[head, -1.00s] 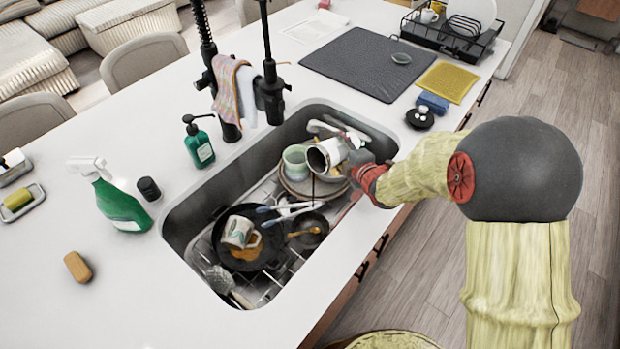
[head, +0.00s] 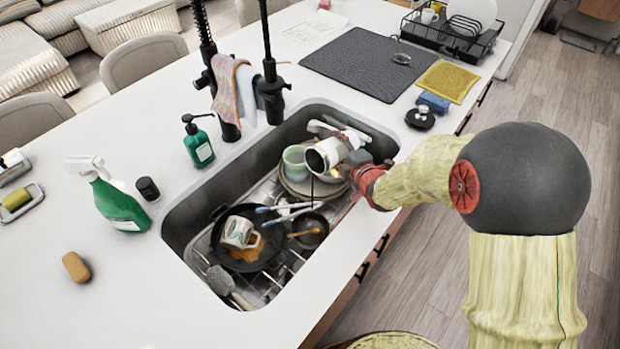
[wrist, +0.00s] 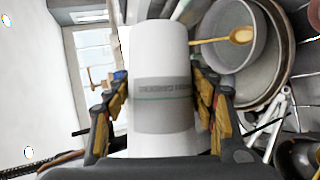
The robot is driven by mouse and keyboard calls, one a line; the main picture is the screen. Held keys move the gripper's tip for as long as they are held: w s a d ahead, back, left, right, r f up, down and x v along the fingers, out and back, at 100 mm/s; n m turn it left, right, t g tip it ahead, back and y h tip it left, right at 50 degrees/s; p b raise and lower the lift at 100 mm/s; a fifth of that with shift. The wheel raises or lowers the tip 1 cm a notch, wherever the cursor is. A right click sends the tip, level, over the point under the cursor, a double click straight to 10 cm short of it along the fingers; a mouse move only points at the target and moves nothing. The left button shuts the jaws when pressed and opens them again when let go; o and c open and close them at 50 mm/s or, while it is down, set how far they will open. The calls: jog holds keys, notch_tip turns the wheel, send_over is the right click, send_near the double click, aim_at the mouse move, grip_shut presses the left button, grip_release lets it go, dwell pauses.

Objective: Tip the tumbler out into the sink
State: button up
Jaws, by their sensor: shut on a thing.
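The white tumbler (head: 335,149) is held over the sink (head: 183,222), tipped on its side with its dark mouth facing lower left. A thin dark line runs straight down from the mouth, like a stream of liquid. In the wrist view the tumbler (wrist: 160,55) shows a grey band with lettering. My gripper (wrist: 161,88) is shut on it, one finger on each side. In the head view my gripper (head: 354,166) is partly hidden behind the tumbler and wrist. The inside of the tumbler is too dark to tell what is left.
Below are a pale green cup (head: 295,162), stacked plates and bowls, and a black pan (head: 232,262) with a patterned mug (head: 240,233). A black faucet (head: 268,85) rises behind the sink. A green soap bottle (head: 199,145) and a spray bottle (head: 118,205) stand left.

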jog(key=shift+s+a+r+n+t+b, duration=0.1)
jog(key=shift+r+n+t+b, duration=0.25)
jog(key=shift+b, duration=1.1)
jog(key=shift+s+a+r+n+t+b, duration=0.1)
jog(key=shift+r+n+t+b, duration=0.25)
jog(key=shift+b, duration=1.1)
